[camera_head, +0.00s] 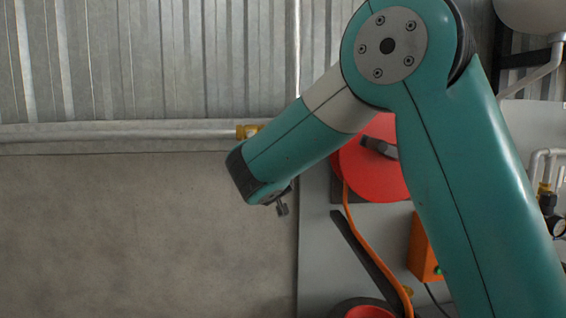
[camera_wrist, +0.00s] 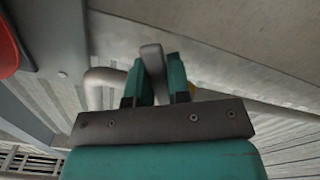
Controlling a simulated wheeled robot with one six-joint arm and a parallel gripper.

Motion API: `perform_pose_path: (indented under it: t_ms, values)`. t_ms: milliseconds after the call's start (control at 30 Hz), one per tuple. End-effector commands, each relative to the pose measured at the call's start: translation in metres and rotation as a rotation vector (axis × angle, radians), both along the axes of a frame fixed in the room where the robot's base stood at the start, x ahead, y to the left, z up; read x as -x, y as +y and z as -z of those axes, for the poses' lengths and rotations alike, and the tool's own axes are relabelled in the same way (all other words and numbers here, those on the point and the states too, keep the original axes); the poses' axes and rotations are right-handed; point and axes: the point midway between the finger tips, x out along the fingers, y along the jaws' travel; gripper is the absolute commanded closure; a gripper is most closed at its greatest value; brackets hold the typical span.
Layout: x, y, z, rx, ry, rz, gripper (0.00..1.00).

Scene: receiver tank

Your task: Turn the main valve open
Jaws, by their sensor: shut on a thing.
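A grey lever handle (camera_wrist: 151,55) stands between the two teal fingers of my gripper (camera_wrist: 155,78) in the wrist view. The gripper is shut on this lever. A small piece of yellow brass (camera_wrist: 192,90) shows just beside the right finger. In the head view, a brass valve fitting (camera_head: 247,131) sits at the right end of a grey horizontal pipe (camera_head: 120,136) on the wall. My arm hides the rest of the valve, its lever and the fingers in that view, so I cannot tell how far the lever is turned.
A red hose reel (camera_head: 360,170) with an orange hose (camera_head: 367,238) hangs behind my arm. An orange box (camera_head: 424,250) is to its lower right. A dark gauge (camera_head: 556,225) and a white tank (camera_head: 532,14) are at the right edge. The wall at lower left is clear.

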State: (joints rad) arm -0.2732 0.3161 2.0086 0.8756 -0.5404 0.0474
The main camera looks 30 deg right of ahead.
Motion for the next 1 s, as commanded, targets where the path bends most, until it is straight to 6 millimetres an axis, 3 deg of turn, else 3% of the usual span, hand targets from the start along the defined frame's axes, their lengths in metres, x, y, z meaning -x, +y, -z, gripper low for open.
perform_pose_path:
  t_ms: [467, 500, 600, 1000]
  values:
    - [-0.0017, 0.0093, -0.0024, 0.018, 0.005, -0.014, 1.0]
    - [-0.0018, 0.0093, -0.0025, 0.017, 0.004, -0.014, 0.8]
    - [-0.0016, 0.009, -0.0022, 0.017, 0.004, -0.014, 0.57]
    - [0.0055, 0.0117, -0.0003, 0.017, 0.005, -0.013, 0.56]
